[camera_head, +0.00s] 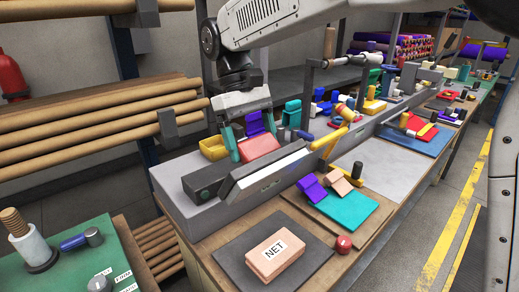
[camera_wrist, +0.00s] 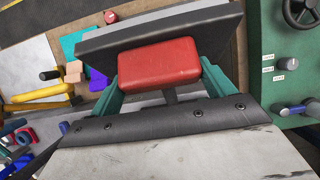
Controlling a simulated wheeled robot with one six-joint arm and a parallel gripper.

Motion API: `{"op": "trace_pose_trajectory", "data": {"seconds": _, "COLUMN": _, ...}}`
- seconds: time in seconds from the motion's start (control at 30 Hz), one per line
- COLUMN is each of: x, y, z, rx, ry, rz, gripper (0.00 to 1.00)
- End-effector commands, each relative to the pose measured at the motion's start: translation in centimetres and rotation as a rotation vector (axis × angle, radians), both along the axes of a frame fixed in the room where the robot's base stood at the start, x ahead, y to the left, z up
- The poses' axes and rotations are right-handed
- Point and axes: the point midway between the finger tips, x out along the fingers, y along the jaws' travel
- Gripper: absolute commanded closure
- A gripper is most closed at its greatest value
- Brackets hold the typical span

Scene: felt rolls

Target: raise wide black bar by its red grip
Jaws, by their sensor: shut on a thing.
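The wide black bar (camera_head: 265,173) lies lengthwise along the grey bench block, its long side facing the camera. Its red grip (camera_head: 260,147) stands on the far side of the bar. My gripper (camera_head: 254,138) has teal fingers, one on each side of the red grip, and is shut on it. In the wrist view the red grip (camera_wrist: 158,62) sits between the fingers (camera_wrist: 160,80), with the dark bar (camera_wrist: 190,24) behind it. A short dark stem shows below the grip. I cannot tell whether the bar is clear of its support.
A yellow-handled tool (camera_head: 335,135) stands just right of the bar. A yellow bin (camera_head: 213,148) is left of the gripper. Brown rolls (camera_head: 90,110) fill the left rack.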

Motion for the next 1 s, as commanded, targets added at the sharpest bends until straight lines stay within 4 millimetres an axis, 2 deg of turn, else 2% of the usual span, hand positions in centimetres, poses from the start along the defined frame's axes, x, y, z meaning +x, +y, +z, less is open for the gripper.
{"op": "trace_pose_trajectory", "data": {"seconds": 0.57, "x": 0.4, "y": 0.6, "z": 0.1, "rx": 0.002, "ry": -0.005, "rz": 0.003, "gripper": 0.59}}
{"op": "trace_pose_trajectory", "data": {"seconds": 0.6, "x": 0.4, "y": 0.6, "z": 0.1, "rx": 0.002, "ry": -0.005, "rz": 0.003, "gripper": 0.07}}
{"op": "trace_pose_trajectory", "data": {"seconds": 0.63, "x": 0.3, "y": 0.6, "z": 0.1, "rx": 0.002, "ry": -0.005, "rz": 0.003, "gripper": 0.00}}
{"op": "trace_pose_trajectory", "data": {"seconds": 0.87, "x": 0.3, "y": 0.5, "z": 0.2, "rx": 0.001, "ry": -0.002, "rz": 0.002, "gripper": 0.00}}
{"op": "trace_pose_trajectory", "data": {"seconds": 1.0, "x": 0.7, "y": 0.8, "z": 1.3, "rx": 0.002, "ry": -0.002, "rz": 0.002, "gripper": 0.00}}
